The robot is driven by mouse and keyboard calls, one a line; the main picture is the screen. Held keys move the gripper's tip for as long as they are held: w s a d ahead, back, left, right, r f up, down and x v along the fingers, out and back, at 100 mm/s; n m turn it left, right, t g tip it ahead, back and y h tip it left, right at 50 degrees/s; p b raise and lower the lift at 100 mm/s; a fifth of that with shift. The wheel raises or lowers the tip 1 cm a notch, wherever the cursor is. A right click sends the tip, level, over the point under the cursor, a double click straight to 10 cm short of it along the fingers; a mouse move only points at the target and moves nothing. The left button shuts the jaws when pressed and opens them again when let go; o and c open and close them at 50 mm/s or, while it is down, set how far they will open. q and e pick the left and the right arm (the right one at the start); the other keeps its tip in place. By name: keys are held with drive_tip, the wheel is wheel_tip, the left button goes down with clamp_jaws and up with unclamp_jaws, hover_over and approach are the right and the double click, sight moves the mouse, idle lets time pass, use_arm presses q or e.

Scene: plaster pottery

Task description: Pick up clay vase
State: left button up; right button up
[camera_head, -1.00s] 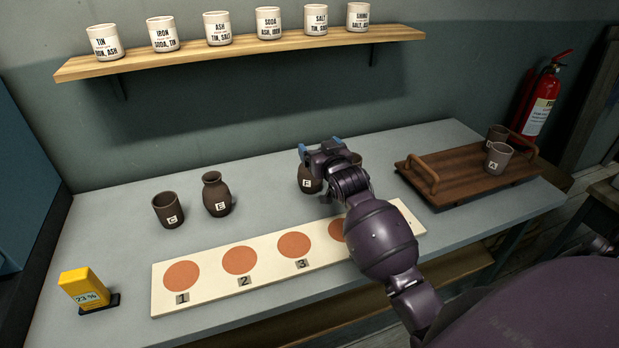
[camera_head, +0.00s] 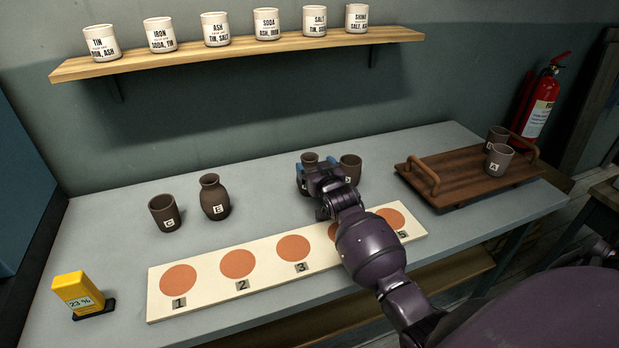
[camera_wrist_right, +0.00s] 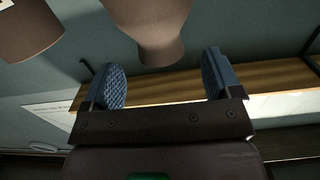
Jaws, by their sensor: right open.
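One dark brown clay vase (camera_head: 214,198), marked E, stands upright on the table left of centre. Another dark vessel (camera_head: 310,158) shows only its rim and neck behind my right gripper (camera_head: 315,173); its body and label are hidden. In the right wrist view a brown vessel with a narrowed neck (camera_wrist_right: 152,28) lies just beyond and between the two blue fingers of my right gripper (camera_wrist_right: 165,85). The fingers are apart with nothing clamped; I cannot tell if they touch it. My left gripper is not in view.
A brown cup (camera_head: 351,167) stands close right of the gripper; another cup (camera_head: 163,214) stands left. A white board (camera_head: 210,286) with numbered orange circles lies in front. A wooden tray (camera_head: 462,180) with two cups is right. A yellow meter (camera_head: 78,289) is front left. A shelf (camera_head: 240,52) hangs above.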

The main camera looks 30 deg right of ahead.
sight(313, 163)
drive_tip(key=x, duration=0.4)
drive_tip(key=shift+w+b, duration=0.35)
drive_tip(key=shift+w, duration=0.1)
drive_tip(key=c, duration=1.5)
